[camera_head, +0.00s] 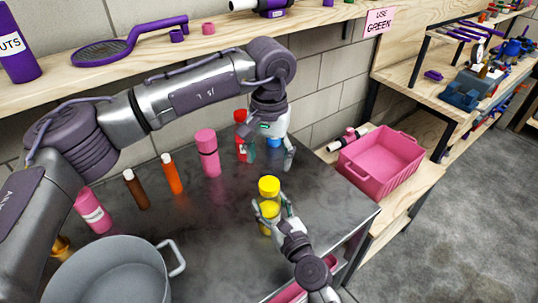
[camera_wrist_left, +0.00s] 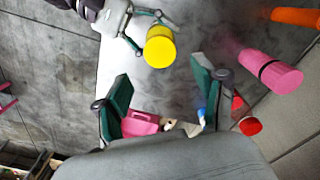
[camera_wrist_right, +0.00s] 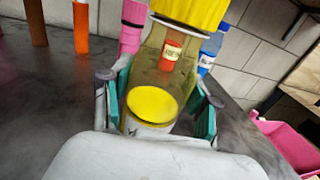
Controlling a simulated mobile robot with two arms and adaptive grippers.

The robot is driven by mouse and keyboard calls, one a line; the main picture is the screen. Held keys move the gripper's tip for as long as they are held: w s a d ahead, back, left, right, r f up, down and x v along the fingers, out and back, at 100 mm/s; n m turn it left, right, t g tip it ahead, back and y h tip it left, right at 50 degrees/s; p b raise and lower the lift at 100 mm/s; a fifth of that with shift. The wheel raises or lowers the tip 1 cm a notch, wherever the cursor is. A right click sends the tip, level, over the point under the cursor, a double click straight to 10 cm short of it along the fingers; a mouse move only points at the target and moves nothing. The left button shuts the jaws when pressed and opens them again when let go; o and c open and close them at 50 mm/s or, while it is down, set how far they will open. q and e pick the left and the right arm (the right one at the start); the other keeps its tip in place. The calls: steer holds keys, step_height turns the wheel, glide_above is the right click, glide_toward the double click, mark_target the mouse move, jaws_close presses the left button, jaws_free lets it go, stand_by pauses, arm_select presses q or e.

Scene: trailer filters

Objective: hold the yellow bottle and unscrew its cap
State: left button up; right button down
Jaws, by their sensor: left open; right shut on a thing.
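The yellow bottle (camera_head: 267,209) has a clear yellowish body and a yellow cap (camera_head: 269,187). It stands upright over the dark metal table. My right gripper (camera_head: 270,217) is shut on the bottle's body from the front. The right wrist view shows the body (camera_wrist_right: 150,80) between its teal finger pads, with the cap (camera_wrist_right: 190,10) above them. My left gripper (camera_head: 266,160) is open and empty, behind and above the bottle. In the left wrist view the yellow cap (camera_wrist_left: 160,47) lies beyond its open fingers (camera_wrist_left: 160,100), not between them.
A pink bottle (camera_head: 208,153), an orange bottle (camera_head: 172,174), a brown bottle (camera_head: 136,189) and red (camera_head: 240,148) and blue (camera_head: 274,145) bottles stand toward the back. A large grey pot (camera_head: 105,275) is front left. A pink crate (camera_head: 380,162) sits right of the table.

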mark_target(269, 183)
arm_select(q)
steer(key=shift+m, duration=1.1)
steer(key=shift+f+m, duration=0.1)
steer(key=shift+m, duration=0.2)
steer(key=shift+f, duration=0.25)
step_height(269, 183, down, 7)
steer(key=shift+f, duration=0.2)
